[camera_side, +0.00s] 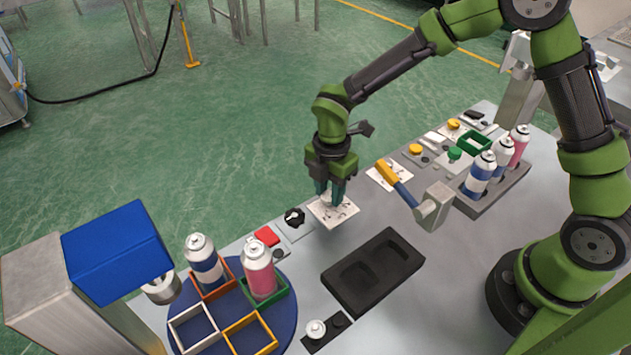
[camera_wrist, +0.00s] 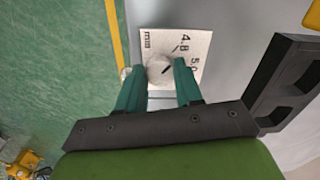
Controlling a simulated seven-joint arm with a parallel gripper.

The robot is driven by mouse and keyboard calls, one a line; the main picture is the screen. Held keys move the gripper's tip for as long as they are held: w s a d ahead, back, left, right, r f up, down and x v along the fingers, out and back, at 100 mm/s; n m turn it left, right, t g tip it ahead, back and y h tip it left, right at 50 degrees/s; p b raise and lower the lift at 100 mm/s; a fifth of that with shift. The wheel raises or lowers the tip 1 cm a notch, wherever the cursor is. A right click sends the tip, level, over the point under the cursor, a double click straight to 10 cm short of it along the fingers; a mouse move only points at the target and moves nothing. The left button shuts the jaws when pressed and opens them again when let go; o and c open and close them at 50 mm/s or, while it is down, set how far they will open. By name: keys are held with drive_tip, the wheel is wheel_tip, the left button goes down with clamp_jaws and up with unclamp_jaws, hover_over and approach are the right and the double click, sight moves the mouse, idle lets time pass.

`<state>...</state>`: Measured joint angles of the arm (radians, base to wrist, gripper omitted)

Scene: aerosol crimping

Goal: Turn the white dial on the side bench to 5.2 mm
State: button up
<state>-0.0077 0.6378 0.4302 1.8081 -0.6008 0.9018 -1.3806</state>
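The white dial (camera_wrist: 160,70) is round, on a white plate (camera_wrist: 200,42) with printed marks; 4.8 and a partly covered 5.0 are readable in the wrist view. A dark line on the dial slants toward the upper right of that view. My gripper (camera_wrist: 160,68) points down at the dial, one green finger on each side of it. In the side view my gripper (camera_side: 330,196) is low over the plate (camera_side: 346,212) and mostly hides the dial. I cannot tell whether the fingers press on it or stand slightly apart.
A black dial (camera_side: 294,217) and a red button (camera_side: 267,236) are left of the plate. A dark two-pocket tray (camera_side: 372,271) lies in front. Spray cans stand in a rack (camera_side: 492,196) and on a blue turntable (camera_side: 285,318).

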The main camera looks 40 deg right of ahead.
drive_tip(key=c, duration=0.4)
drive_tip(key=shift+m, duration=0.3)
drive_tip(key=m, duration=0.4)
drive_tip(key=shift+m, duration=0.4)
drive_tip(key=m, duration=0.9)
drive_tip(key=shift+s+m, duration=0.1)
drive_tip(key=shift+m, duration=0.3)
drive_tip(key=m, duration=0.4)
drive_tip(key=shift+a+m, duration=0.1)
drive_tip(key=shift+m, duration=0.2)
drive_tip(key=o, duration=1.1)
drive_tip(key=shift+c, duration=0.2)
